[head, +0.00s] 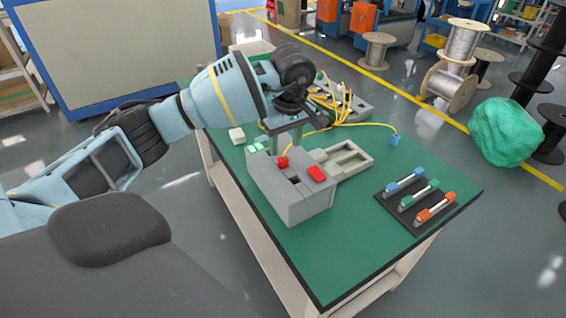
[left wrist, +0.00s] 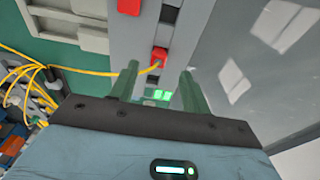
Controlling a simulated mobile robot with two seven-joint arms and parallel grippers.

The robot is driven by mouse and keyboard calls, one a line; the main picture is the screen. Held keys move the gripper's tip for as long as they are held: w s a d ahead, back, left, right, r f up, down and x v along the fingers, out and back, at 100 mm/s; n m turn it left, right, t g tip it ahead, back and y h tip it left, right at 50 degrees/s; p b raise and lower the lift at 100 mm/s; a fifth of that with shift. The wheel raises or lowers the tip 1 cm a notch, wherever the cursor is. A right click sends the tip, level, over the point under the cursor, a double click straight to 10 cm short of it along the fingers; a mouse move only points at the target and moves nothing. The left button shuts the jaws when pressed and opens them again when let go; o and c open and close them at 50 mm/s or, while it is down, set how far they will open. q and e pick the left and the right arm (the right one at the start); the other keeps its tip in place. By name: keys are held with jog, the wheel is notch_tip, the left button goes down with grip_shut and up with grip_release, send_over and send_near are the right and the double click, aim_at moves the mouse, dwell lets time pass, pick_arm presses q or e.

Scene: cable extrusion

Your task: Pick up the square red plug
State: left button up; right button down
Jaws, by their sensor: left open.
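The square red plug (head: 283,162) with a yellow cable stands on top of the grey box on the table. In the left wrist view the plug (left wrist: 159,55) lies just beyond the fingertips, roughly between them in the picture. My left gripper (head: 284,143) is open and points down near the plug; its two fingers (left wrist: 158,78) are apart with nothing between them. A flat red piece (head: 317,174) sits on the same box to the right; it also shows in the left wrist view (left wrist: 129,6). My right gripper is not in view.
The grey box (head: 305,206) stands on the green table (head: 375,249). A light grey tray (head: 347,159) is beside it. A blue plug (head: 394,140) ends another yellow cable. A black rack (head: 394,208) holds blue, green and orange pieces.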

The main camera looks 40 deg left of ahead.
aim_at(283, 158)
pick_arm(q)
jog(key=shift+w+a+f, duration=0.1)
jog(key=shift+a+f, duration=0.05)
jog(key=shift+f, duration=0.7)
jog(key=shift+w+a+f, duration=0.1)
jog(key=shift+a+f, duration=0.1)
jog(key=shift+f, duration=0.6)
jog(key=shift+w+a+f, duration=0.1)
jog(key=shift+a+f, duration=0.05)
jog(key=shift+f, duration=0.7)
jog(key=shift+c, duration=0.5)
grip_shut()
